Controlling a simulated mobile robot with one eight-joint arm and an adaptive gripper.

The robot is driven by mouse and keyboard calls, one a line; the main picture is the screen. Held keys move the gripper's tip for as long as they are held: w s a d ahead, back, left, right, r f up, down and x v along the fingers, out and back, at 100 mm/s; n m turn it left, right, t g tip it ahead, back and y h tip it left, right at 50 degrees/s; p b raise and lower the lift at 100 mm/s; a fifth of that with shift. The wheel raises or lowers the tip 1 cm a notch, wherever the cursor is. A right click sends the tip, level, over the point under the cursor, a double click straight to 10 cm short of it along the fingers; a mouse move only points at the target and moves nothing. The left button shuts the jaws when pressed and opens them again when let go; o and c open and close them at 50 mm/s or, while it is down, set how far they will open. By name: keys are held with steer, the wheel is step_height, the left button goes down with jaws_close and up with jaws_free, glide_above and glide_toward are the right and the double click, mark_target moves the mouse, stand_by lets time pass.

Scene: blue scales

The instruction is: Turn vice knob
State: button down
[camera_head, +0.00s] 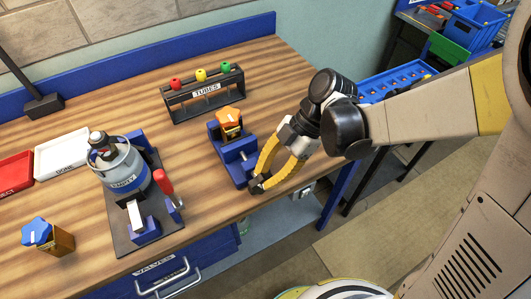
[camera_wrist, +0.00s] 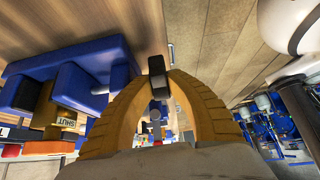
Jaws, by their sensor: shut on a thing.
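A blue vice (camera_head: 238,169) stands near the front edge of the wooden bench, and a brass valve with an orange knob (camera_head: 229,116) sits in it. The vice also shows at the left in the wrist view (camera_wrist: 68,92), with a "SHUT" label on the brass block (camera_wrist: 63,122). My gripper (camera_head: 258,185) reaches in from the right, its yellow fingers brought together at the vice's front end. In the wrist view its dark fingertips (camera_wrist: 157,70) meet beside the vice. The gripper is shut on the vice knob, which the fingertips hide.
A grey canister (camera_head: 124,170) in a clamp with a red lever (camera_head: 164,183) is to the left. A blue-capped valve (camera_head: 47,236) stands at the front left. The bench edge lies close to my gripper.

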mark_target(268, 175)
steer(key=y+b, duration=0.1)
steer(key=g+y+b, duration=0.1)
steer(key=shift+w+d+f+b, duration=0.1)
steer(key=shift+d+f+b, duration=0.1)
steer(key=shift+f+b, duration=0.15)
steer(key=shift+y, duration=0.3)
steer(key=shift+g+b, duration=0.4)
steer(key=c, duration=1.6)
jaws_free()
steer(key=shift+r, duration=0.1)
step_height(268, 175, up, 10)
